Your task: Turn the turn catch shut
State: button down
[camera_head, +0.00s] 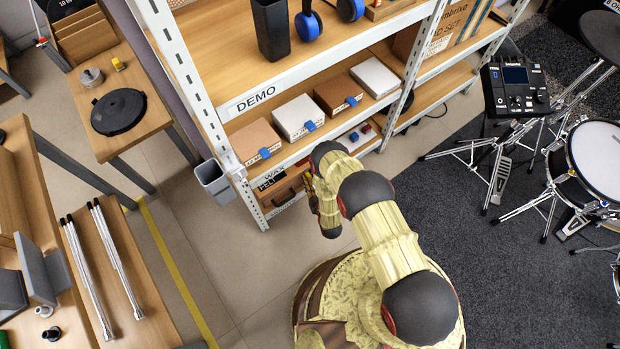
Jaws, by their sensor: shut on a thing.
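My arm reaches from its base at the lower middle toward the lower bay of the white-framed shelf rack. My gripper (309,184) is at the front of a wooden unit (280,190) in that bay, just left of my arm's last links. It is shut on the turn catch at the unit's front. The catch itself is too small and too covered by my gripper and arm to make out, so its angle cannot be told.
Boxes with blue tags, including a white box (299,117), stand on the shelf above. A grey bin (214,181) hangs at the rack's left post. A drum kit (590,165) stands on dark carpet at right. Open floor lies left of my base.

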jog(key=shift+w+d+r+m+g+y+p, duration=0.15)
jog(key=shift+m+g+p, duration=0.15)
jog(key=shift+m, duration=0.25)
jog(key=shift+s+a+m+g+y+p, duration=0.15)
jog(key=shift+m+g, duration=0.15)
jog(key=shift+m, duration=0.25)
jog(key=m+g+y, duration=0.1)
jog(key=m+y, duration=0.1)
jog(key=m, duration=0.1)
jog(key=m+g+y, duration=0.1)
jog(key=m+y, duration=0.1)
jog(key=m, duration=0.1)
jog(key=d+m+g+y+b, duration=0.1)
jog(key=m, duration=0.2)
jog(key=shift+w+g+y, duration=0.3)
jog(key=shift+w+y, duration=0.05)
jog(key=shift+y, duration=0.05)
jog(key=shift+m, duration=0.3)
jog(key=c, duration=1.5)
grip_release()
